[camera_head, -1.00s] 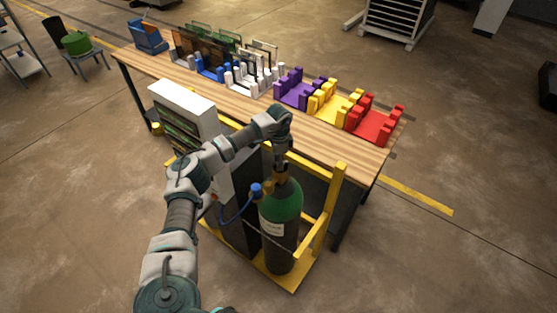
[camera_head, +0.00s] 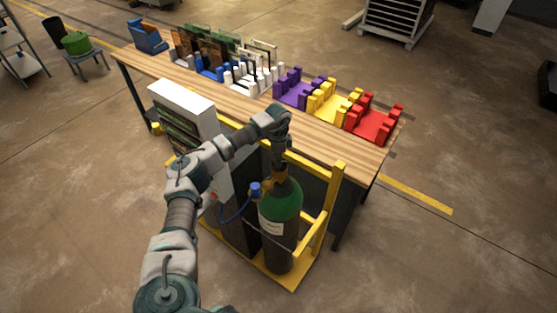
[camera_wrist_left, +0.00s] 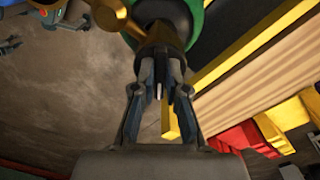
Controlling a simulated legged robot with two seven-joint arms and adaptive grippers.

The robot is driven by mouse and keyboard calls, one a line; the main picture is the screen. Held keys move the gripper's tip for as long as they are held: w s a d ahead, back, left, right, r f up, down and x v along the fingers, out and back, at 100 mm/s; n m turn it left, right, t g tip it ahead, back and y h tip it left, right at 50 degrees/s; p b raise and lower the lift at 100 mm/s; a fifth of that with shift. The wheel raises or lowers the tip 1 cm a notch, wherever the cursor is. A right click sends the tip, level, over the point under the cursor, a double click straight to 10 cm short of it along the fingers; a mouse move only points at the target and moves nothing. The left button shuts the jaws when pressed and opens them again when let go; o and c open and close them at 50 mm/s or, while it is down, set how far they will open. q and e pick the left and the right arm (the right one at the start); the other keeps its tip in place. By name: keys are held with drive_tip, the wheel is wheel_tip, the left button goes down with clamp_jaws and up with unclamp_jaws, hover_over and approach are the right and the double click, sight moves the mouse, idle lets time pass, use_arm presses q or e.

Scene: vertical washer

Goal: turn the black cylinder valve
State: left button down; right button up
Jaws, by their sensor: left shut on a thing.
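A gas cylinder (camera_head: 280,225) with a green top and a white label stands upright on a yellow cart. A brass fitting (camera_head: 280,174) sits on its top, with a blue part and hose (camera_head: 254,190) beside it. My left gripper (camera_head: 279,158) reaches down onto the top of the cylinder. The fingers hide part of the valve. My right gripper is not in view.
The yellow cart frame (camera_head: 329,213) has posts and a rail close around the cylinder. Behind is a wooden table (camera_head: 345,150) with purple, yellow and red racks (camera_head: 372,124).

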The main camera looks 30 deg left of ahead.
use_arm(q)
drive_tip(key=m, duration=0.4)
drive_tip(key=shift+w+a, duration=0.15)
drive_tip(key=m, duration=0.4)
drive_tip(key=shift+w+r, duration=0.1)
drive_tip(key=m, duration=0.4)
drive_tip(key=shift+w, duration=0.15)
drive_tip(key=shift+w+r+m, duration=0.1)
drive_tip(key=shift+m, duration=2)
drive_tip(key=c, duration=1.3)
unclamp_jaws()
drive_tip(key=shift+c, duration=0.2)
drive_tip(key=shift+o, duration=0.7)
drive_tip(key=shift+w+f, duration=0.1)
drive_tip(key=shift+f, duration=0.1)
